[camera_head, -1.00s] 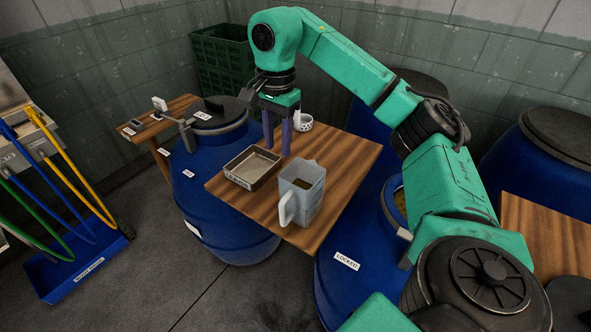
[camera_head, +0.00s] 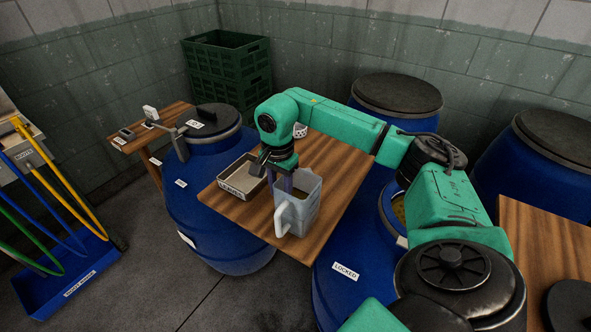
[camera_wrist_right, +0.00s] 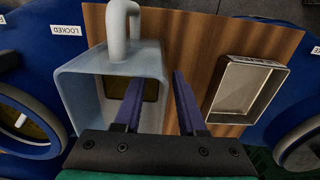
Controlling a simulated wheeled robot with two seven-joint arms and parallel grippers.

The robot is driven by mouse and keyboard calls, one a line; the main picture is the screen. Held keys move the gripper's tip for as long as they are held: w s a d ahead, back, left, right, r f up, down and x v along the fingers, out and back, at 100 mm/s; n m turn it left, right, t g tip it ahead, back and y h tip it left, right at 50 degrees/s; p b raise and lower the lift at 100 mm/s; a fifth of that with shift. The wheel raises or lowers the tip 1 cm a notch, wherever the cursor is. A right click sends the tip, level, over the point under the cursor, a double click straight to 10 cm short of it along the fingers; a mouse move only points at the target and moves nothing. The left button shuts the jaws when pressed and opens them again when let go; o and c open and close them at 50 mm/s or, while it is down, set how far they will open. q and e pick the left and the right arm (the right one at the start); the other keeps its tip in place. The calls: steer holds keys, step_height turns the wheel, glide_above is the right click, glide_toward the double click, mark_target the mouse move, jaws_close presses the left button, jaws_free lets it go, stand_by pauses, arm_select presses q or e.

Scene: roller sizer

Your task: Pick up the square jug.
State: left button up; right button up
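The square jug (camera_head: 303,208) is a translucent grey-white box-shaped jug standing upright on the wooden table, with its handle (camera_head: 281,216) toward the front left. It also shows in the right wrist view (camera_wrist_right: 82,95), open top toward the camera and handle at the top. My right gripper (camera_head: 282,184) points down at the jug's back left side. In the wrist view my right gripper (camera_wrist_right: 157,77) is open; one purple finger overlaps the jug's mouth and the other is outside its wall. Nothing is clamped between them. My left gripper is not in view.
A shallow labelled metal tray (camera_head: 233,188) lies left of the jug, close to my right gripper. Blue barrels (camera_head: 215,235) surround the table (camera_head: 335,165). The table's right part is bare.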

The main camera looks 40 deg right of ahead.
steer(key=shift+w+f, duration=0.15)
steer(key=shift+w, duration=0.1)
jaws_close()
stand_by(1.1)
